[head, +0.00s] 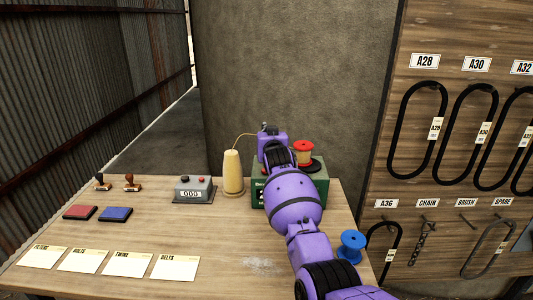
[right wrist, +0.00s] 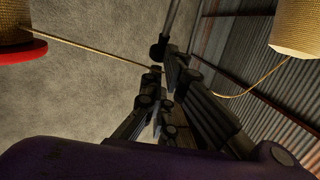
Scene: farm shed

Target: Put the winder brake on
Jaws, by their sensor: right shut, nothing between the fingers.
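The green winder box (head: 316,188) stands at the back of the bench, with a red-flanged spool (head: 303,152) on top. My purple right arm hides much of the box. My right gripper (right wrist: 165,68) is shut and empty; in the head view only its dark end shows above the winder. In the right wrist view a dark rod with a round knob (right wrist: 158,50) is close to the fingertips; I cannot tell whether it is the brake lever or whether they touch. The winder's red flange (right wrist: 22,52) is at the upper left there. My left gripper is not in view.
A cream twine cone (head: 233,172) stands left of the winder, its strand running over to it. A grey counter (head: 194,190), stamps, ink pads and cards lie further left. A blue spool (head: 351,245) is right of my arm. Belts hang on the right board.

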